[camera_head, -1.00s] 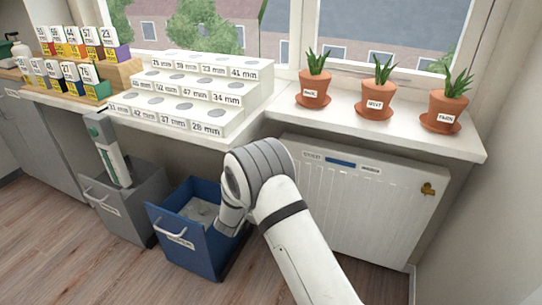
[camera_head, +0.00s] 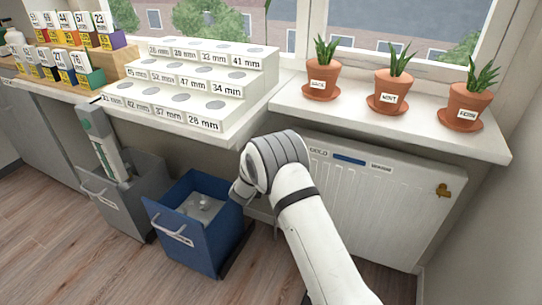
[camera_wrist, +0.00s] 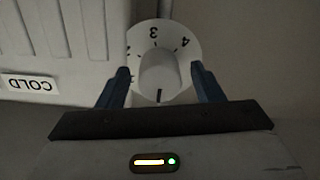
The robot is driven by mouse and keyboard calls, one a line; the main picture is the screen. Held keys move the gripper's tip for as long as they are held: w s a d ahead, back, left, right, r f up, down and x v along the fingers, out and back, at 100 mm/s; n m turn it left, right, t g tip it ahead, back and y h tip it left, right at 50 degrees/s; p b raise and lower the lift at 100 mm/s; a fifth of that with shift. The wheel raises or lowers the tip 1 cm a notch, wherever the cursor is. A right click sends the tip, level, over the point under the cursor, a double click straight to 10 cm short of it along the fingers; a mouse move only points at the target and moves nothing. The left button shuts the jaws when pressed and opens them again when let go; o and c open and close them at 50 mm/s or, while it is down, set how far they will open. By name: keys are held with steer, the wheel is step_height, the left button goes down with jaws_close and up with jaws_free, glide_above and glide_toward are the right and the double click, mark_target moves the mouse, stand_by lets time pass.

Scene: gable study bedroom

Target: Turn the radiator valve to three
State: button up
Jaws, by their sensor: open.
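The radiator valve shows in the wrist view as a round white dial (camera_wrist: 178,33) with a pale knob (camera_wrist: 159,72) at its centre. The figure 3 is at the top of the dial, 4 is to its right, and part of another figure shows at the left edge. A short dark mark sits at the bottom, just below the knob. My gripper (camera_wrist: 160,76) is open, with one dark blue finger on each side of the knob; contact cannot be made out. In the head view the valve and gripper cannot be made out.
The white radiator (camera_head: 365,215) hangs under the windowsill (camera_head: 430,130), which bears three potted plants. A COLD label (camera_wrist: 29,83) shows beside the valve. An open blue bin (camera_head: 185,243) and a grey bin (camera_head: 130,205) stand left of my arm.

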steer(key=c, duration=1)
steer(key=shift+f, duration=0.1)
